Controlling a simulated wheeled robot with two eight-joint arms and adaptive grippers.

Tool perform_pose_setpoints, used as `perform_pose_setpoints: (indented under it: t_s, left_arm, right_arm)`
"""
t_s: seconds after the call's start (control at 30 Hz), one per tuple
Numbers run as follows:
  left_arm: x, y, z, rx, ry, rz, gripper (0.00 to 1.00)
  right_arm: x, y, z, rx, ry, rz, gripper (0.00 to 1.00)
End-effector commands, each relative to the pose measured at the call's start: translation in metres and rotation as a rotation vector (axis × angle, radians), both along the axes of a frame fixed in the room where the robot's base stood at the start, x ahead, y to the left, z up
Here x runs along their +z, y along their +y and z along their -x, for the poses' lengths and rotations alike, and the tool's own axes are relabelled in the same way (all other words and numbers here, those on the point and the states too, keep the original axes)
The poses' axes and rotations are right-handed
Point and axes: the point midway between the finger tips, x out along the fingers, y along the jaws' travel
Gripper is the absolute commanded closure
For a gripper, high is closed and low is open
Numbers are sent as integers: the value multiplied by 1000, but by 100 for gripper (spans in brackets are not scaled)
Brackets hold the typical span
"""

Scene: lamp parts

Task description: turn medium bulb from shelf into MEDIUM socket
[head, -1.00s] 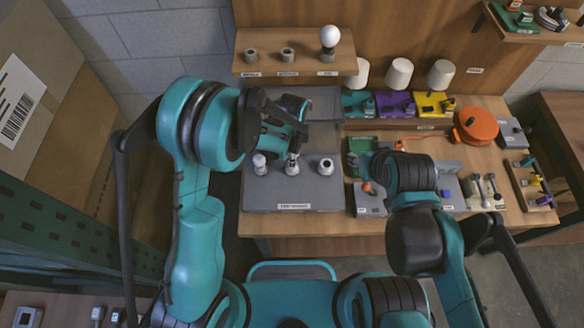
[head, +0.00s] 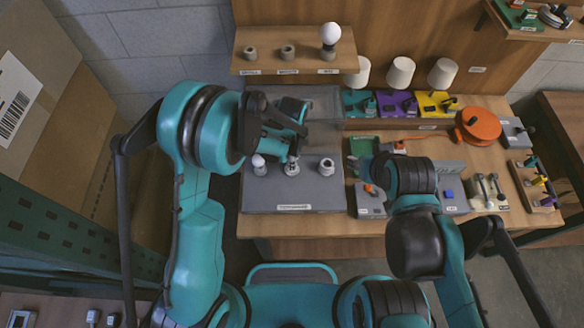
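My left gripper (head: 293,151) points down just above the middle socket (head: 291,169) on the grey socket board (head: 255,198). Its fingers are at the socket's top and hide most of what is between them; a medium bulb cannot be made out clearly there. The left socket (head: 261,170) carries a small white bulb (head: 258,161). The right socket (head: 327,168) looks empty. On the wooden shelf (head: 300,66), the left and middle holders (head: 287,52) are empty, and a large white bulb (head: 330,34) stands in the right one. My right gripper (head: 362,169) is beside the board, its fingers unclear.
An orange round thing (head: 478,125) lies at the right. Grey blocks with small parts (head: 370,203) lie right of the board. The board's front is clear.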

Motion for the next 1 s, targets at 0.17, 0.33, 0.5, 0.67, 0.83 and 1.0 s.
perform_pose_setpoints:
  t_s: [0.17,0.33,0.5,0.67,0.83,1.0]
  left_arm:
    - [0,0,0,0,0,0,88]
    - [0,0,0,0,0,0,88]
    - [0,0,0,0,0,0,88]
    - [0,0,0,0,0,0,70]
    - [0,0,0,0,0,0,88]
    - [-1,0,0,0,0,0,88]
  right_arm:
    - [0,0,0,0,0,0,60]
    - [0,0,0,0,0,0,60]
    - [0,0,0,0,0,0,60]
    - [0,0,0,0,0,0,60]
    - [0,0,0,0,0,0,60]
    - [-1,0,0,0,0,0,60]
